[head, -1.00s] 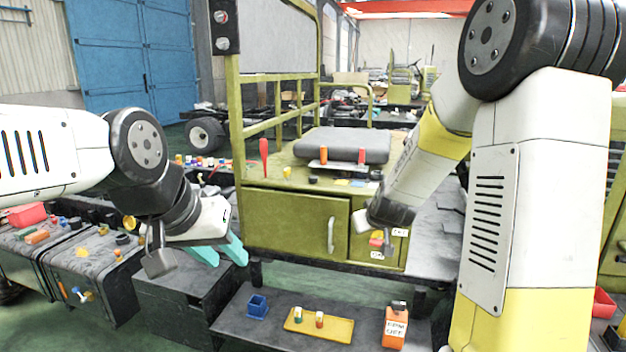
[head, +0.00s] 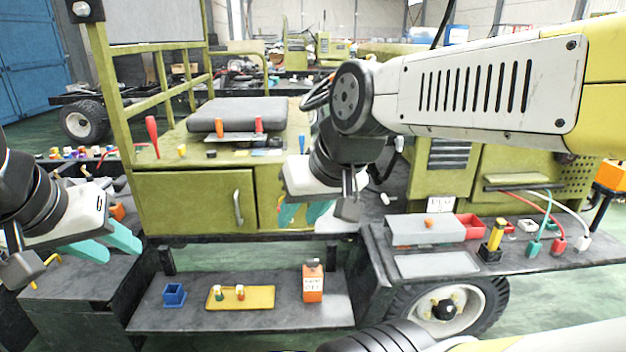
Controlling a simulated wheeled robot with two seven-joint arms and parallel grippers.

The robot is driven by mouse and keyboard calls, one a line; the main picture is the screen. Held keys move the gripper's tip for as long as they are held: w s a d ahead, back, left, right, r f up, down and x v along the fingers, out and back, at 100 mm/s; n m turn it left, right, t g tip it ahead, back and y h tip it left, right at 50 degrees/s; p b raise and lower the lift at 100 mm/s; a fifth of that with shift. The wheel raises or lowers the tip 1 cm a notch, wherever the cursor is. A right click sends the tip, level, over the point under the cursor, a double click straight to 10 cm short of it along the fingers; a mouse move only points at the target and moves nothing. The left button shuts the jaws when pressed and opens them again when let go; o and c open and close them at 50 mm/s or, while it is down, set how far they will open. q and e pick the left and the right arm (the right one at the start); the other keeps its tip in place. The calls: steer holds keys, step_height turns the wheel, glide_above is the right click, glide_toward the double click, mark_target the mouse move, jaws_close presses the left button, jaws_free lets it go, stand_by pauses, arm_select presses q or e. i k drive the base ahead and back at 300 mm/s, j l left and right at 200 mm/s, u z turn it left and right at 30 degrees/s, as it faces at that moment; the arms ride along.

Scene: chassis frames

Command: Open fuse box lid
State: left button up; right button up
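A grey fuse box (head: 408,232) with a small orange knob on top sits on the dark side shelf at the right, and its lid looks shut. A white label (head: 440,204) stands behind it; its lettering is hard to read. My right gripper (head: 303,213) is left of the box, in front of the olive cabinet, with its teal fingers apart and nothing between them. My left gripper (head: 106,243) is at the far left, its teal fingers apart and empty, well away from the box.
A red bin (head: 470,226), a yellow-handled tool (head: 496,234) and coloured cable plugs (head: 558,246) sit right of the box. A flat grey panel (head: 437,264) lies in front.

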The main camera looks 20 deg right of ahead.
mark_target(410, 229)
steer(key=z, duration=1.65)
steer(key=i+l+u, duration=0.5)
steer(key=l, duration=0.3)
